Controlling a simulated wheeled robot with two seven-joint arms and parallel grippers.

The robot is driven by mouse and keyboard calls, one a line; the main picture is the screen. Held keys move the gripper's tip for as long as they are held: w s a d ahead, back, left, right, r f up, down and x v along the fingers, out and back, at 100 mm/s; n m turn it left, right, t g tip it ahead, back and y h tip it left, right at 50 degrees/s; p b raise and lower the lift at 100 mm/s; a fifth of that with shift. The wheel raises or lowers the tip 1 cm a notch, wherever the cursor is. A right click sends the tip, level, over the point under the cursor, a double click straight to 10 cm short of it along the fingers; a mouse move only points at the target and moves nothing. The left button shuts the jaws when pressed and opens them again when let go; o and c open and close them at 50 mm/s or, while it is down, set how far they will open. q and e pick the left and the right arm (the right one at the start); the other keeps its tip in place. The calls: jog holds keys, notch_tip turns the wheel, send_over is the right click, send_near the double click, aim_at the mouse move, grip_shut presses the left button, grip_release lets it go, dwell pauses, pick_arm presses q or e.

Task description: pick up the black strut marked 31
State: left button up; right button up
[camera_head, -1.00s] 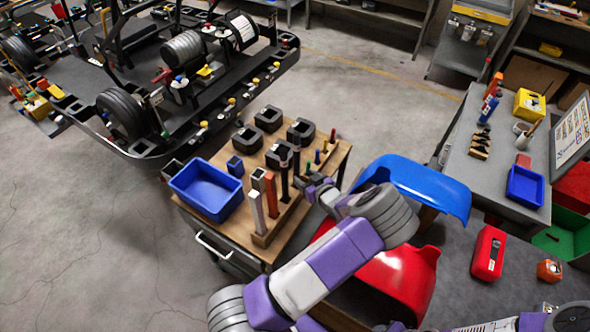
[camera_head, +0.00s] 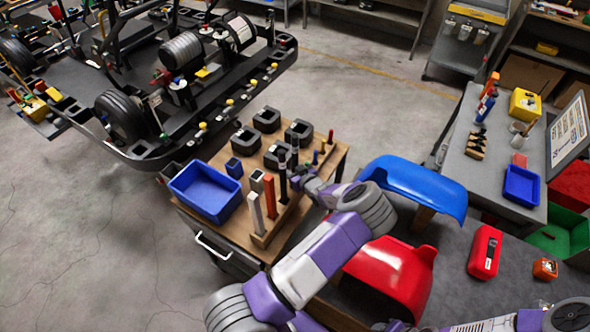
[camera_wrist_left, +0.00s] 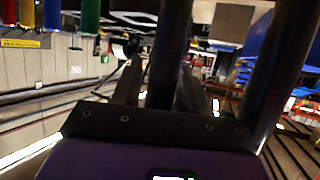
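Two black struts stand upright in the wooden rack on the cart, a nearer one (camera_head: 283,186) and one behind it (camera_head: 295,156). I cannot read the number 31 on either. My left gripper (camera_head: 297,178) is beside them at the rack's right side. In the left wrist view its two fingers (camera_wrist_left: 160,80) are apart, with a dark strut (camera_wrist_left: 170,40) in line with the gap between them. Whether they touch it is unclear. Another dark strut (camera_wrist_left: 285,70) rises to the right. My right gripper is not in view.
A white strut (camera_head: 256,213) and a red strut (camera_head: 270,196) stand nearer in the rack. A blue bin (camera_head: 207,207) and several black blocks share the cart top. Blue (camera_head: 415,184) and red (camera_head: 393,278) shells lie right of the cart.

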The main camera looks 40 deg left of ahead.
pick_arm(q)
grip_shut()
jog(key=shift+r, duration=0.15)
